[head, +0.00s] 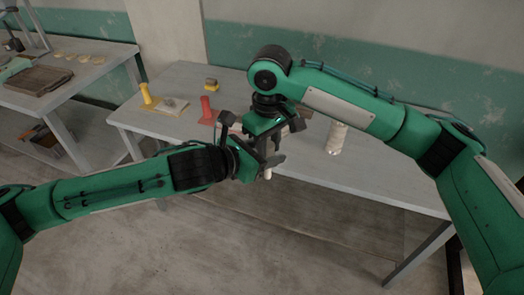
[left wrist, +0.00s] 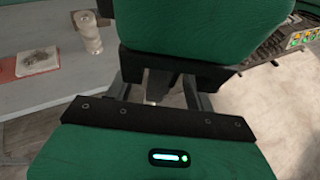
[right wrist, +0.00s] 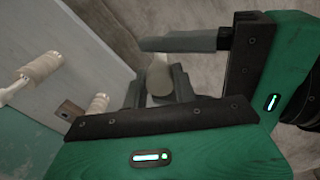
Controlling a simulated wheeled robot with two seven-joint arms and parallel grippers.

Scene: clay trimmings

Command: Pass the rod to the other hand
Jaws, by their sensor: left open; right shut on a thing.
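The rod (head: 267,174) is pale and short, and its lower end shows below the two grippers in the head view. My right gripper (head: 266,152) points down and is shut on the rod, which also shows between its fingers in the right wrist view (right wrist: 158,77). My left gripper (head: 272,162) comes in from the left and is open, with its fingers around or beside the rod. In the left wrist view the rod (left wrist: 157,85) shows partly between the left fingers, its upper part hidden by my right gripper. Whether the left fingers touch it, I cannot tell.
A pale cylinder (head: 337,138) stands on the grey table (head: 375,170) to the right.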

